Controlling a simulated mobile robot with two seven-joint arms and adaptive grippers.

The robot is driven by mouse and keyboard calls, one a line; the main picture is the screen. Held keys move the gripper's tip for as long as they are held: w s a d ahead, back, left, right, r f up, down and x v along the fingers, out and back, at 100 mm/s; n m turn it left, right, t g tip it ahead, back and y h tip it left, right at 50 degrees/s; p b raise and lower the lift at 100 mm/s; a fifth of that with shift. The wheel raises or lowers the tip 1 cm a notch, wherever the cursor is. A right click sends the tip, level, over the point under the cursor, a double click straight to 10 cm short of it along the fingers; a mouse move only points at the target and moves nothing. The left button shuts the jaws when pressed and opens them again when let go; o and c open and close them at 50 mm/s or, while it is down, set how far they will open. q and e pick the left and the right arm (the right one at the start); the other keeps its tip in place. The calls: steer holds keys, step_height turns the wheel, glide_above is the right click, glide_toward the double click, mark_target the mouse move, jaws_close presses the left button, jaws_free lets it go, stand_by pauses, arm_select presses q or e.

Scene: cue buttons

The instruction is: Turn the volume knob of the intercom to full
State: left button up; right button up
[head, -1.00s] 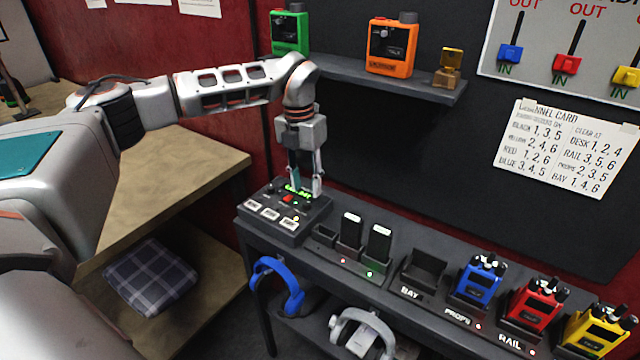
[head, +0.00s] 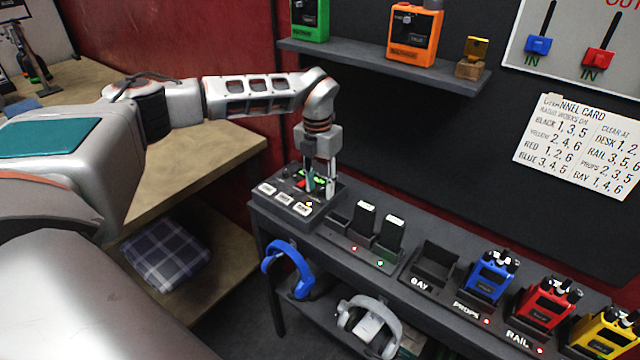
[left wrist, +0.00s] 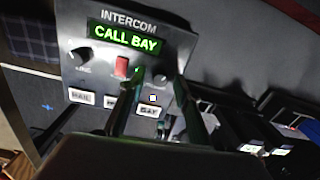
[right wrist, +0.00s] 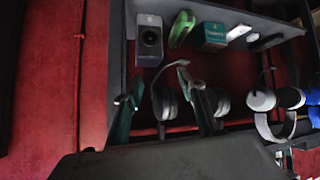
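The intercom (head: 283,208) is a dark box at the left end of the shelf unit. In the left wrist view its panel (left wrist: 105,45) has a green display (left wrist: 124,38) reading "CALL BAY". A black knob (left wrist: 81,56) with a blurred label is at left, a red switch (left wrist: 121,66) is in the middle, and a dark round knob (left wrist: 160,78) is at right. My left gripper (head: 320,190) is over the panel's right side, its fingers apart on either side of the right knob; I cannot tell whether they touch it. My right gripper (right wrist: 163,98) is open and empty.
White buttons (left wrist: 148,110) line the intercom's front edge, with a small lit square above one. Chargers (head: 363,218) and radios (head: 490,275) stand to the right. Headsets (head: 370,325) are below. A shelf (head: 385,65) with radios hangs above.

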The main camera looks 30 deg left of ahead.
arm_select(q)
jaws_close()
